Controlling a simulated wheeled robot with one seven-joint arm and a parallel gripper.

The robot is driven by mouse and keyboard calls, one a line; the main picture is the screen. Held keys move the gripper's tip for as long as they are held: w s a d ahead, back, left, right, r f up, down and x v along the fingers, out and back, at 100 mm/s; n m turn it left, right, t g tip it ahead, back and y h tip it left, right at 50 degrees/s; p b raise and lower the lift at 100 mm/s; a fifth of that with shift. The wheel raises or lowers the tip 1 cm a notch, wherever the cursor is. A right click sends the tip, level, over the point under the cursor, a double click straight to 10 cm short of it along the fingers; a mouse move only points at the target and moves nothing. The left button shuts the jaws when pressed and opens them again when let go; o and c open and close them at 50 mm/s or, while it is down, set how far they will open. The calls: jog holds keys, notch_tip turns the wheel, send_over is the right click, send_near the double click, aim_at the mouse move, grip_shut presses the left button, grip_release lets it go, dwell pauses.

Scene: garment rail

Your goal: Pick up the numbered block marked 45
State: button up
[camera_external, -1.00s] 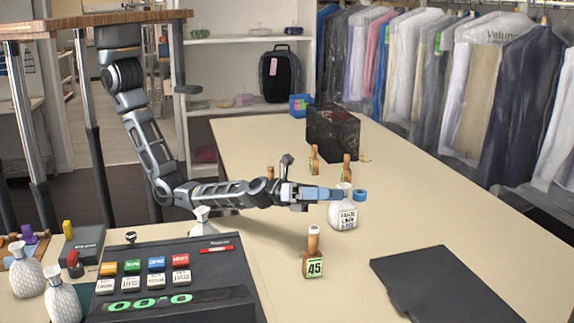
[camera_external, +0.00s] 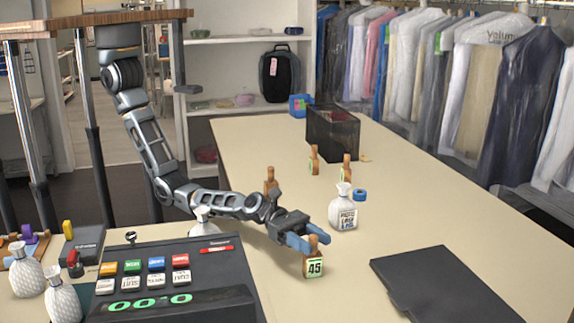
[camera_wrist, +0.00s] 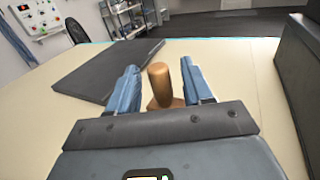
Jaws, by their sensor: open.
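The block marked 45 (camera_external: 313,266) stands upright on the counter, a wooden piece with a knob-like top and a green-edged number label on its front. My gripper (camera_external: 312,247) is at its upper part in the external view, with blue fingers. In the wrist view, the block's wooden knob (camera_wrist: 160,84) stands between the two open blue fingers, with a gap on each side.
A white bottle (camera_external: 343,212) stands behind the block with a blue roll (camera_external: 360,195) beside it. A black folder (camera_external: 445,290) lies to the right. A dark control panel (camera_external: 170,262) is at left. Other wooden blocks (camera_external: 314,160) stand farther back.

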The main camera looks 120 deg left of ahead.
jog(key=shift+w+d, duration=0.1)
jog(key=shift+w, duration=0.1)
jog(key=shift+c, duration=0.4)
grip_shut()
